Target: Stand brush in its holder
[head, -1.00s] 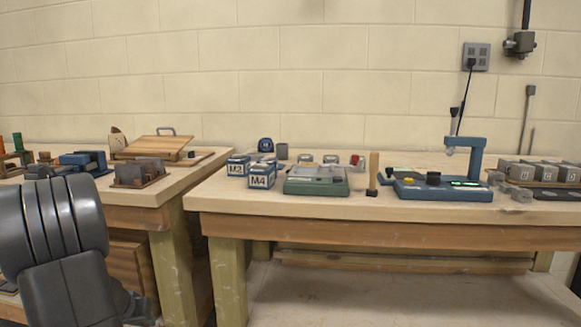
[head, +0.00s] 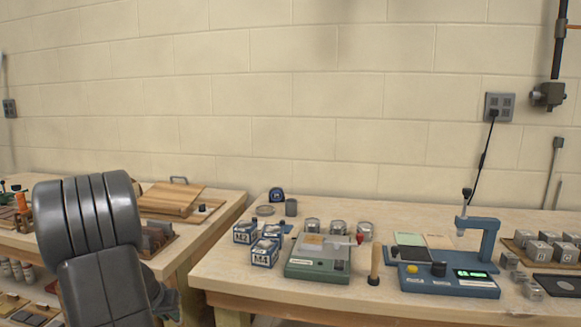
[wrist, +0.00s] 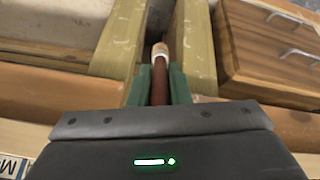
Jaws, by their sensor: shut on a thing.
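My gripper (wrist: 160,82) shows in the wrist view with its two green fingers closed on a slim dark red-brown stick, which I take to be the brush (wrist: 160,88). The brush points away from the gripper and has a white band and a tan tip at its far end. It is held in the air over the gap between two benches. In the head view my arm hides the gripper and the brush. A grey cup (head: 291,207) stands at the back of the right bench; I cannot tell whether it is the holder.
The right bench (head: 222,277) carries boxes marked M2 and M4 (head: 265,253), a green scale (head: 318,262), an upright wooden handle (head: 375,262), a blue stand (head: 450,281) and grey cubes (head: 540,250). The left bench holds a sloped wooden board (head: 172,198). A narrow gap separates the benches.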

